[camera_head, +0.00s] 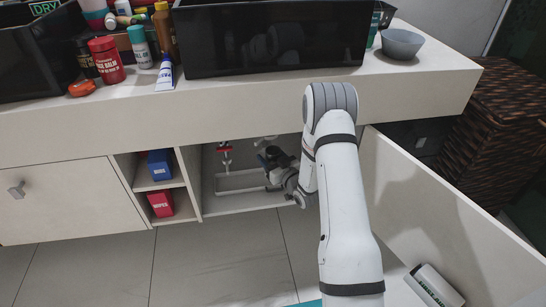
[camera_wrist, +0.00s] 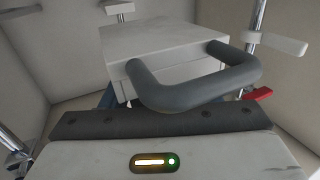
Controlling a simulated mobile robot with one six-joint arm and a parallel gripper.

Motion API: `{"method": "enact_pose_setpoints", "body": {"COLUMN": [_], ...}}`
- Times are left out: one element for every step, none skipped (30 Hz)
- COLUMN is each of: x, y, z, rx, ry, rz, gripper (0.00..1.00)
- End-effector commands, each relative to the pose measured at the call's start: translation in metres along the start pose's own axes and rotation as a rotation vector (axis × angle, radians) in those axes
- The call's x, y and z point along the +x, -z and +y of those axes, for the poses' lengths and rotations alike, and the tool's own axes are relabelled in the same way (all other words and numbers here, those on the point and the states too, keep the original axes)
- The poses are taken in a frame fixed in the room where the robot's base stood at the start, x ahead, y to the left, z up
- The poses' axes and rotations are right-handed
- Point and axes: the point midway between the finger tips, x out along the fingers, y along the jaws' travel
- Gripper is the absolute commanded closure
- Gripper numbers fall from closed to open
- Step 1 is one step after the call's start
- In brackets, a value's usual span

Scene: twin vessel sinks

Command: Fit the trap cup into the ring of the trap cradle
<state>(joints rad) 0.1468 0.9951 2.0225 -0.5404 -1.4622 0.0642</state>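My gripper (camera_head: 270,162) is inside the open cabinet under the counter, at the end of my white arm. It is small and dark in the head view, so its fingers and anything between them cannot be made out. In the wrist view a white box-like part (camera_wrist: 165,42) with a dark grey U-shaped loop (camera_wrist: 205,87) is just ahead of the gripper's body. I cannot tell whether it is the trap cup, part of the cradle or something else. A little blue shows beneath it. No trap cup or cradle ring can be clearly identified.
A red-handled valve (camera_head: 224,150) is at the cabinet's back; its red handle also shows in the wrist view (camera_wrist: 258,94). Shelves with blue (camera_head: 160,164) and red boxes (camera_head: 161,203) stand left. The open door (camera_head: 430,195) bounds the right.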

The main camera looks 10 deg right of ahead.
Motion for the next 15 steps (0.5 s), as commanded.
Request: {"method": "enact_pose_setpoints", "body": {"x": [0.0,0.0,0.0,0.0,0.0001,0.0001,0.0001,0.0001,0.0001,0.0001,0.0001,0.0002,0.0002,0.0002,-0.006], "y": [0.0001,0.0001,0.0002,0.0001,0.0002,0.0002,0.0002,0.0002,0.0001,0.0004,0.001,0.0024,0.0041,0.0062,0.0042], "z": [-0.0002,-0.0002,-0.0003,-0.0003,-0.0003,-0.0004,-0.0004,-0.0005,-0.0005,-0.0006,-0.0006,-0.0006,-0.0007,-0.0007,0.0], "rx": [0.0,0.0,0.0,0.0,0.0,0.0,0.0,0.0,0.0,0.0,0.0,0.0,0.0,0.0,0.001], "ry": [0.0,0.0,0.0,0.001,0.001,0.001,0.001,0.001,0.001,0.001,0.001,0.001,0.001,0.001,-0.001], "rz": [0.0,0.0,0.0,0.0,0.0,0.0,0.0,0.0,0.0,0.0,0.0,0.0,0.0,0.0,-0.002], "gripper": [0.4,0.38,0.34,0.33,0.33,0.33,0.33,0.33,0.33,0.33,0.33,0.33,0.33,0.33,0.33]}}
